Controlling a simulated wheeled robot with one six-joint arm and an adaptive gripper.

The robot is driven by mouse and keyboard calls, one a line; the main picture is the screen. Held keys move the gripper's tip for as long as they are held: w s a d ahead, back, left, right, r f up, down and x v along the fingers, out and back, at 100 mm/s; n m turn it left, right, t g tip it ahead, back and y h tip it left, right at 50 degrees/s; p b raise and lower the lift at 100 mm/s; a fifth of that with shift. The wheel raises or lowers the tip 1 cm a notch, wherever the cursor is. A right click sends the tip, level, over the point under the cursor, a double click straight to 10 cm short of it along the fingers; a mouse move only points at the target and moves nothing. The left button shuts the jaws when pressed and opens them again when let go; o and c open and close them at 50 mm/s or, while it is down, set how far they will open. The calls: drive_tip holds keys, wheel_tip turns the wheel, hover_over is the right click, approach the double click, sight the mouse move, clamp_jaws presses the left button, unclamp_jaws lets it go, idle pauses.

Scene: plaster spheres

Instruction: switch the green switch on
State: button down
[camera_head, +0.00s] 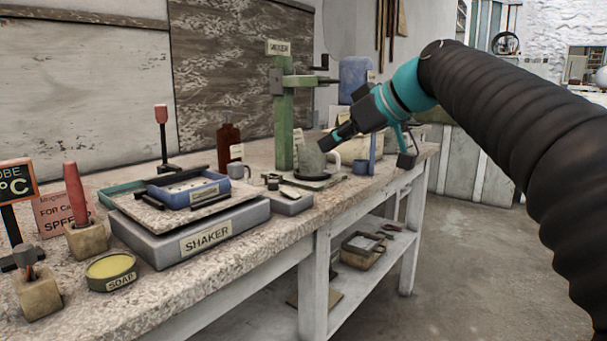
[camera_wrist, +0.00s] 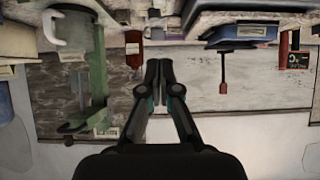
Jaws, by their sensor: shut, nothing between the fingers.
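I cannot make out a green switch in either view. A small grey box (camera_head: 290,203) with a pale label and dark knob-like parts sits on the bench beside the shaker; its details are too small to tell. A green stand (camera_head: 283,120) with a label on top rises behind it and shows upside down in the wrist view (camera_wrist: 97,75). My gripper (camera_head: 328,145) is shut and empty, in the air above the bench near the stand and a grey-green jug (camera_head: 309,160). Its closed fingers show in the wrist view (camera_wrist: 158,66).
The grey shaker (camera_head: 205,238) carries a blue tray (camera_head: 188,192). A soap tin (camera_head: 111,271), a red-handled tool (camera_head: 76,195), a brown bottle (camera_head: 229,146) and a blue cup (camera_head: 362,166) stand on the bench. The floor (camera_head: 470,270) at right is clear.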

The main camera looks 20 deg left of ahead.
hover_over(295, 194)
drive_tip(key=f, duration=0.3)
drive_tip(key=d+f, duration=0.1)
drive_tip(key=f, duration=0.1)
drive_tip(key=shift+s+f, duration=0.2)
drive_tip(key=shift+s, duration=0.1)
drive_tip(key=shift+w+a+f, duration=0.1)
drive_tip(key=shift+a+f, duration=0.1)
drive_tip(key=shift+f, duration=0.4)
drive_tip(key=shift+w+a+f, duration=0.1)
drive_tip(key=shift+a+f, duration=0.05)
drive_tip(key=shift+f, duration=0.45)
drive_tip(key=shift+a+f+b, duration=0.2)
drive_tip(key=shift+f+b, duration=0.15)
drive_tip(key=shift+f, duration=0.5)
drive_tip(key=shift+w+d, duration=0.1)
